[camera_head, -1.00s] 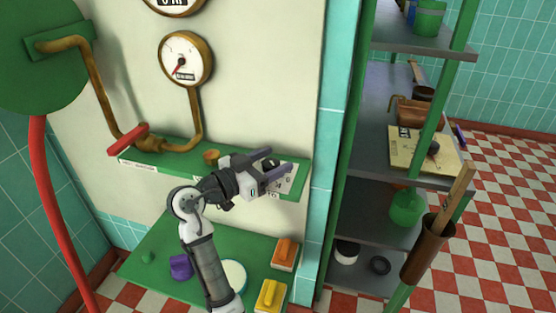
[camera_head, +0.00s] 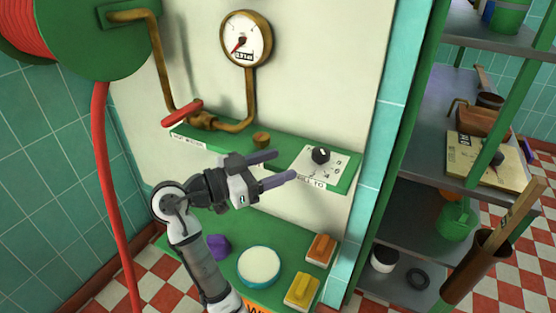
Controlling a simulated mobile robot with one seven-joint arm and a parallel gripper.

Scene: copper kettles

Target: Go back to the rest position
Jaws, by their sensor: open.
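My gripper (camera_head: 284,166) is open and empty, its two fingers apart and pointing right. It hangs in front of the upper green ledge (camera_head: 222,147), left of and apart from the black knob (camera_head: 320,155) on its white dial plate (camera_head: 308,168). My arm rises from the bottom of the picture, bent at the elbow. It hides part of the lower green shelf (camera_head: 287,238).
The lower shelf holds a purple knob (camera_head: 218,247), a white round bowl (camera_head: 259,266), an orange block (camera_head: 321,249) and a yellow block (camera_head: 301,290). A red-handled pipe valve (camera_head: 184,113) and gauge (camera_head: 245,38) are on the wall. A rack (camera_head: 455,140) stands right.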

